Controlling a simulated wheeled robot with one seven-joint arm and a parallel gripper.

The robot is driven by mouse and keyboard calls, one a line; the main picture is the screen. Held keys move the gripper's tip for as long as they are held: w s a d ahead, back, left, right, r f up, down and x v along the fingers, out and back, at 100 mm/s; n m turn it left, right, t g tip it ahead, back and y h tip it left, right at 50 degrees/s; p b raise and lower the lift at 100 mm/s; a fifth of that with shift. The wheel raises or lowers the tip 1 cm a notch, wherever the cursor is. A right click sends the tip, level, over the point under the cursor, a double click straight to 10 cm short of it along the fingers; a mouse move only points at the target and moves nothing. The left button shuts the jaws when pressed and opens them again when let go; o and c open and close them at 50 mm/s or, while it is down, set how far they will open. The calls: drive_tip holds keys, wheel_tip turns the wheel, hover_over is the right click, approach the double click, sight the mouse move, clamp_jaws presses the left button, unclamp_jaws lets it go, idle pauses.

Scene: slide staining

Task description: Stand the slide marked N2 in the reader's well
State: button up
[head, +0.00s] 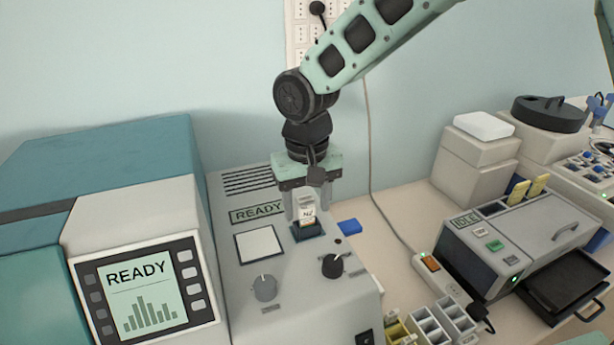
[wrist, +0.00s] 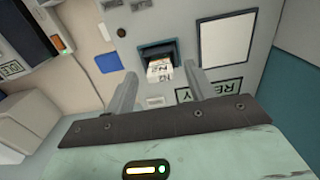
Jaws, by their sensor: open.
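The slide marked N2 (head: 306,213) is white with a dark label and stands upright in the dark blue well (head: 308,233) of the grey reader (head: 225,265). In the wrist view the slide (wrist: 159,70) shows end-on in the well (wrist: 158,49). My gripper (head: 306,212) is open, pointing down over the well, with one finger on each side of the slide. In the wrist view the fingers of my gripper (wrist: 161,88) are apart, with clear gaps to the slide. The slide's lower end is hidden in the well.
The reader has a READY label, a white square pad (head: 259,245) and two knobs. A larger machine with a READY screen (head: 143,292) stands left. At right are an IDLE machine (head: 475,245), a black tray (head: 570,285) and pale racks (head: 440,322).

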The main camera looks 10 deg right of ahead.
wheel_tip(320, 180, up, 17)
drive_tip(key=b, duration=0.4)
idle(0.5)
